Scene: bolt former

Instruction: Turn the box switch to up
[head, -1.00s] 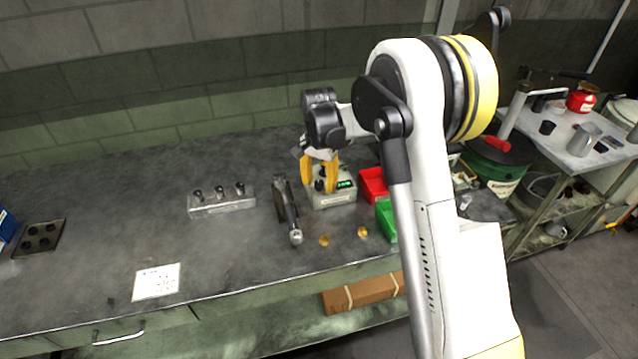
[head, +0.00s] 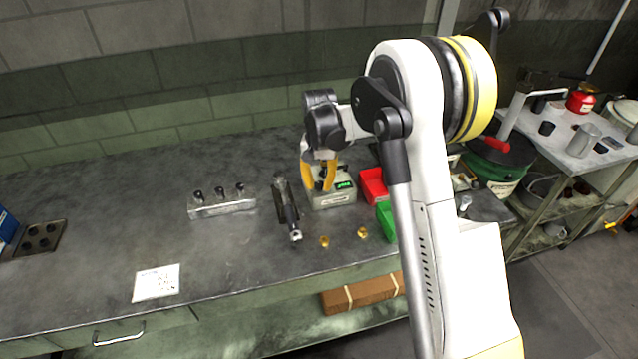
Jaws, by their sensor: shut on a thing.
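The switch box (head: 332,200) is a small pale grey box with a lit green display, standing on the bench. My gripper (head: 323,187) has yellow fingers and points down over the left part of the box top, beside the display. It is shut on the box switch, a small dark part between the fingertips. The fingers hide most of the switch, so its setting cannot be told.
A tool with a metal head (head: 289,212) lies just left of the box. Red (head: 373,187) and green (head: 386,220) bins stand close on the right. Two brass pieces (head: 324,242) lie in front. A metal block with several dark knobs (head: 221,203) stands farther left.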

